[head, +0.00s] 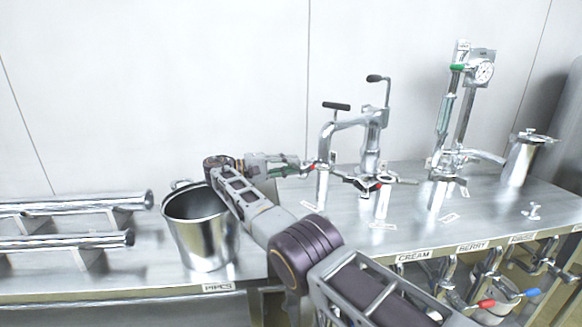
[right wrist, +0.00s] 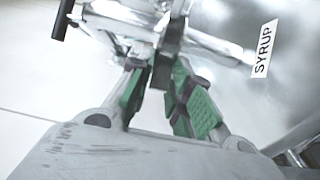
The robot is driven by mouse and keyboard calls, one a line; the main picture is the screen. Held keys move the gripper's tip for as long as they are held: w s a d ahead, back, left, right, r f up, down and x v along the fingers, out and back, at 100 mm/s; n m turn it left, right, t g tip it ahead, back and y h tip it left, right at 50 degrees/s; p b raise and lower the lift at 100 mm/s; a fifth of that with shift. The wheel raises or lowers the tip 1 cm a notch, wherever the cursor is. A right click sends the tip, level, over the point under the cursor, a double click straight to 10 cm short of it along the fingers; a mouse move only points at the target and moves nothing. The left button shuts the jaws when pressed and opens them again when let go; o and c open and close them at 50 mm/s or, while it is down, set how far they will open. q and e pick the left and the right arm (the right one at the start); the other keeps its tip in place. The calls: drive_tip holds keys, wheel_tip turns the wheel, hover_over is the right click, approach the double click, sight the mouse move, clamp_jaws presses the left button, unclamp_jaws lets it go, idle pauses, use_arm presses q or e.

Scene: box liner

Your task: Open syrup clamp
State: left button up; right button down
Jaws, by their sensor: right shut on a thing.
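The syrup clamp (right wrist: 163,42) is a shiny metal fitting beside a white SYRUP label (right wrist: 264,48) in the right wrist view. Whether the clamp is open or closed I cannot tell. My left gripper is in neither view.
A metal bucket (head: 200,230) stands left on the bench, beside chrome pipes (head: 70,242). The press (head: 372,135), a gauge stand (head: 470,75) and a lidded canister (head: 522,160) stand behind and right. Labels such as CREAM (head: 412,256) line the front edge, with valves below.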

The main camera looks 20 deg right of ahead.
drive_tip(key=shift+f, duration=0.15)
drive_tip(key=c, duration=1.4)
unclamp_jaws()
drive_tip(key=shift+o, duration=0.2)
drive_tip(key=shift+r, duration=0.2)
